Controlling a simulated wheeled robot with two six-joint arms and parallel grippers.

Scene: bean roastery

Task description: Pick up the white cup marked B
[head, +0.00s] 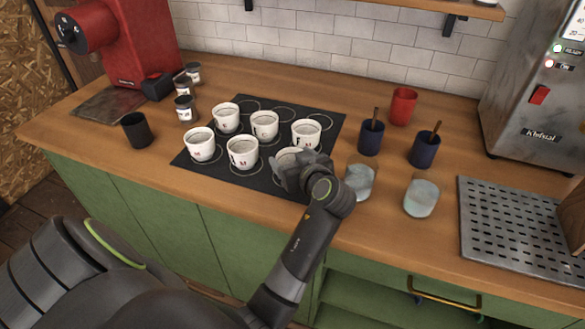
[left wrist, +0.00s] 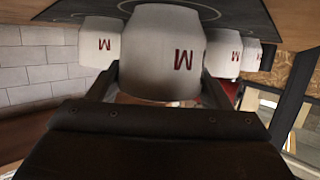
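Several white cups stand on a black mat (head: 183,161) in the head view. They carry small red and dark marks, too small there to tell which is B. My left gripper (head: 291,177) is at the front right cup (head: 288,154) and partly hides it. In the left wrist view that white cup (left wrist: 162,50) shows a red M-like mark and no visible B. The fingers of my left gripper (left wrist: 160,85) stand spread on either side of it; contact is unclear. The cup appears to stand on the mat. My right gripper is in neither view.
Two glass cups (head: 421,198) (head: 359,181) stand just right of my left gripper. Two dark blue cups (head: 371,138) (head: 424,150) and a red cup (head: 402,106) stand behind them. A black cup (head: 136,130) and small jars (head: 185,109) are at the left.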

